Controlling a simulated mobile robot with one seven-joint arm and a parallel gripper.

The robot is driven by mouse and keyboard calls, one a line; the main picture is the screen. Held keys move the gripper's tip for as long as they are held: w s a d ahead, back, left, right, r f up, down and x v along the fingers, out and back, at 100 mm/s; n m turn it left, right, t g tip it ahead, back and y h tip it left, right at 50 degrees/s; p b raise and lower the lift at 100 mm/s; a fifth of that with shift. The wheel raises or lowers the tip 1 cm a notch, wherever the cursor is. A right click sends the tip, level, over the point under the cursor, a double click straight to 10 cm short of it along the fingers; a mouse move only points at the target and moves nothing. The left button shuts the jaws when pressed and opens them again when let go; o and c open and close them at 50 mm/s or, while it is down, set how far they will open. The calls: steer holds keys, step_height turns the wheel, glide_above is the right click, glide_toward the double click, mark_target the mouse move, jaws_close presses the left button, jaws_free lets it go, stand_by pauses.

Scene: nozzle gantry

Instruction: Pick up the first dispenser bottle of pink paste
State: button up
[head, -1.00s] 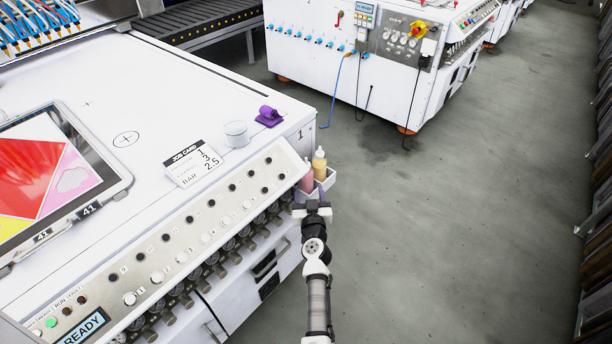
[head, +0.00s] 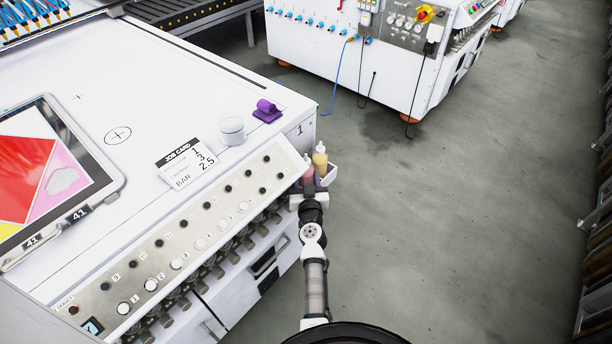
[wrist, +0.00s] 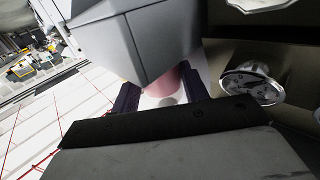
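The pink paste bottle (head: 309,174) stands upright with a pale nozzle in a small white holder (head: 329,174) on the corner of the white machine. A yellow bottle (head: 320,159) stands just behind it in the same holder. My gripper (head: 308,190) is at the near side of the holder, in front of the pink bottle, whose lower part is hidden. In the wrist view the two dark fingers (wrist: 161,95) are apart, with the pink bottle (wrist: 160,82) between or just beyond them. Grey holder-like walls hide part of it. I see no firm contact.
A round gauge (wrist: 252,84) is close to the right finger in the wrist view. The machine's knob panel (head: 195,235) lies left of my arm. A white pot (head: 231,130), purple roll (head: 267,110) and job card (head: 187,163) lie on top. Open floor is at right.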

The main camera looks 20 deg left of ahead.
steer(key=shift+c, duration=0.8)
steer(key=shift+r, duration=0.15)
steer(key=shift+r+p, duration=0.6)
steer(key=shift+p, duration=0.05)
steer(key=b, duration=0.3)
steer(key=shift+d+f+m, duration=0.2)
steer(key=shift+f+m, duration=0.1)
steer(key=shift+t+b, duration=0.3)
steer(key=shift+b, duration=0.5)
steer(key=shift+s+d+m+y+b, duration=0.1)
steer(key=shift+d+m+y+b, duration=0.15)
steer(key=shift+b, duration=0.7)
steer(key=b, duration=0.3)
steer(key=m+t+b, duration=0.1)
steer(key=b, duration=0.2)
steer(key=shift+s+d+f+m+t, duration=0.1)
steer(key=shift+s+d+m+t, duration=0.05)
steer(key=shift+d+m+t, duration=0.15)
steer(key=shift+d+m+t+b, duration=0.15)
steer(key=shift+m+t+b, duration=0.15)
steer(key=shift+b, duration=0.65)
